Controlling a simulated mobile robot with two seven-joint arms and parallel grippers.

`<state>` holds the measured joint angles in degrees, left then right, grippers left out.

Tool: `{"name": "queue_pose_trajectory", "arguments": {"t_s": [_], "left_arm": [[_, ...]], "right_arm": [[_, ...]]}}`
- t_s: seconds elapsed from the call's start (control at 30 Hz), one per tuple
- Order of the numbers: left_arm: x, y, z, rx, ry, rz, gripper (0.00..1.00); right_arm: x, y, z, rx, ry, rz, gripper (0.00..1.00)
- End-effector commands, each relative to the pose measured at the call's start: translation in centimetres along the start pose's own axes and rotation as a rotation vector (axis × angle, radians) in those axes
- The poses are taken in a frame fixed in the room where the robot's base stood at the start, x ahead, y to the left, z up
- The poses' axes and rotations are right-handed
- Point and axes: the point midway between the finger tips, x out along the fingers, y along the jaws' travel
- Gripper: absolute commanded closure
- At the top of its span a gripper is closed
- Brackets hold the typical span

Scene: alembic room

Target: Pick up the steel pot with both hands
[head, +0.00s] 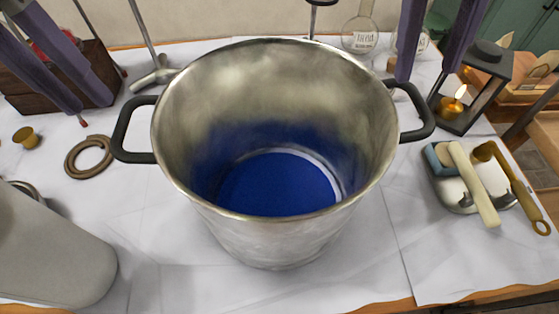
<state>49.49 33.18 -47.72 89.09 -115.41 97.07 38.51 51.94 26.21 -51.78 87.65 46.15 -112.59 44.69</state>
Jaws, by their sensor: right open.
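The steel pot (285,235) stands upright on the white-covered table in the middle of the head view. Its inside looks deep blue at the bottom. It has a black left handle (122,125) and a black right handle (428,108). My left gripper (95,108) comes in from the upper left, its purple fingers apart, above and left of the left handle, touching nothing of the pot. My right gripper (423,79) comes down from the top right, its purple fingers apart, just behind the right handle in the picture. Whether it touches that handle is unclear.
A lantern with a lit candle (452,105) stands close right of the right handle. A soap tray with a brush (475,185) lies at the right. A brown ring (90,157) and a grey vessel (45,250) are at the left. Glass flasks (360,30) stand behind.

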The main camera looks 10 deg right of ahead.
Motion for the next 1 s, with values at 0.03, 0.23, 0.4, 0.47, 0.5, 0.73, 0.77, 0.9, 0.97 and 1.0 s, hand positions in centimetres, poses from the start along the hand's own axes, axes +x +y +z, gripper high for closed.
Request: {"name": "queue_pose_trajectory", "arguments": {"t_s": [0.03,0.23,0.4,0.47,0.5,0.73,0.77,0.9,0.97,1.0], "left_arm": [[0.2,0.0,0.0,0.0,0.002,-0.001,0.69],[2.6,-0.1,-0.1,0.0,0.005,-0.002,0.69],[5.7,-0.1,-0.1,-0.001,0.005,-0.003,0.69],[6.7,-0.1,-0.1,0.0,0.004,-0.002,0.69],[7.3,-0.1,-0.1,0.0,0.005,-0.003,0.69],[9.6,-0.1,-0.1,0.0,0.002,-0.002,0.69],[9.7,-0.1,-0.1,0.0,0.002,-0.002,0.69],[9.9,-0.1,0.0,0.001,0.0,-0.001,0.69],[9.9,-0.1,0.0,0.001,0.0,-0.002,0.69],[9.9,-0.1,0.0,0.001,0.0,-0.002,0.69]], "right_arm": [[0.2,0.0,0.0,0.0,-0.002,0.001,0.5],[2.6,0.1,0.1,0.001,-0.005,0.004,0.5],[5.7,0.1,0.1,0.001,-0.005,0.002,0.5],[6.7,0.1,0.1,0.001,-0.004,0.002,0.5],[7.3,0.1,0.1,0.001,-0.004,0.003,0.5],[9.6,0.0,0.1,-0.001,-0.002,0.001,0.5],[9.7,0.0,0.0,-0.001,-0.001,0.0,0.5],[9.9,0.0,0.0,-0.001,0.0,0.0,0.5],[9.9,0.0,0.0,-0.001,0.0,0.0,0.5],[9.9,0.0,0.0,-0.001,0.0,0.0,0.5]]}}
